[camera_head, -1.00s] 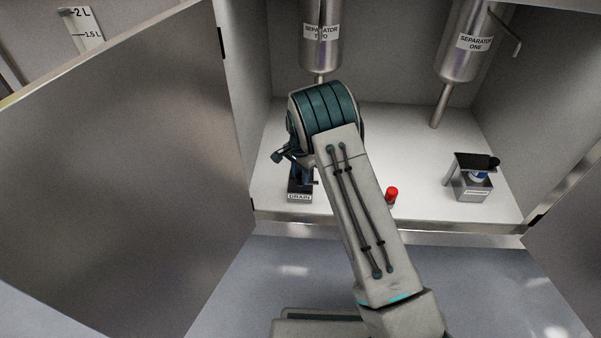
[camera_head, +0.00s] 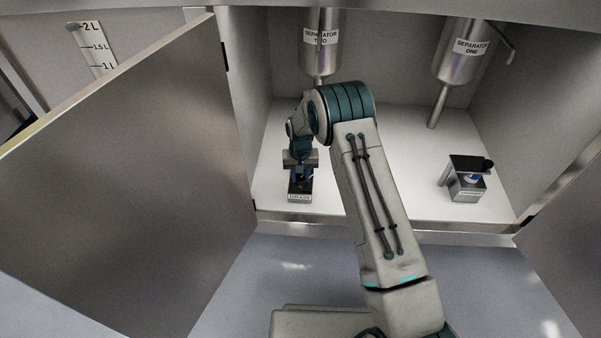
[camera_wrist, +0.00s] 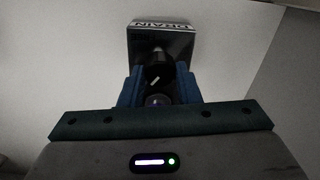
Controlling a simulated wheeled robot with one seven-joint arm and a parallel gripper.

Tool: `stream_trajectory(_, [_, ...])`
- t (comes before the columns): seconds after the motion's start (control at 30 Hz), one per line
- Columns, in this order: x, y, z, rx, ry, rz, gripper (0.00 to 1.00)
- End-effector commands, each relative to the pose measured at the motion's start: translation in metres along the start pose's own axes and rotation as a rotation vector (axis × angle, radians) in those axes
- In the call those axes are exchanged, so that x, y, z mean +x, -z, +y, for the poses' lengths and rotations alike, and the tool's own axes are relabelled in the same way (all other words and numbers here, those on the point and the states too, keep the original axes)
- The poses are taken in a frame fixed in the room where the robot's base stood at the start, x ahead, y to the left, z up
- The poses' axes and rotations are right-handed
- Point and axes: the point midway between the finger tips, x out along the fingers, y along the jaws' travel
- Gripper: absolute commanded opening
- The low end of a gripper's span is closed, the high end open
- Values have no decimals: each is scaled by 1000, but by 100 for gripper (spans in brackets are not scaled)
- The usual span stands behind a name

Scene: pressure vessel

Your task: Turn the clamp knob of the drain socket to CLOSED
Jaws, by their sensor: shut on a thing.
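The drain socket (camera_head: 300,196) stands on the white cabinet floor at the left, its DRAIN label facing out. In the wrist view its dark block and upside-down label (camera_wrist: 160,28) show beyond my fingers. My gripper (camera_head: 301,175) is over the socket, pointing down. In the wrist view its two blue fingers (camera_wrist: 157,88) stand on either side of the dark clamp knob (camera_wrist: 155,79), shut on it. A short white mark on the knob slants up to the right in that view. Fingers and wrist hide much of the knob; no CLOSED marking is readable.
Separator two (camera_head: 320,45) hangs behind my arm, separator one (camera_head: 463,50) at the right. Another socket with a black lever (camera_head: 468,180) stands at the right of the cabinet floor (camera_head: 420,150). An open metal door (camera_head: 130,170) is close on the left.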

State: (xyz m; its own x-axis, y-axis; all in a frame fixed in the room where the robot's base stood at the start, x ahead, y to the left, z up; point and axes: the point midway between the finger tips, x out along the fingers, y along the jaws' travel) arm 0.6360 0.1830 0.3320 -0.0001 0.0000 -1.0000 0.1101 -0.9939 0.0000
Motion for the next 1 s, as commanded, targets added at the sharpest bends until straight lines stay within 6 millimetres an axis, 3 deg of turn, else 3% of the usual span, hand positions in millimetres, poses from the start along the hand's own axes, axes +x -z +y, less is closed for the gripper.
stream_trajectory(0.6, [0, 0, 1, -515, 0, -1, 7])
stream_trajectory(1.0, [0, 0, 1, -646, 0, -2, 7])
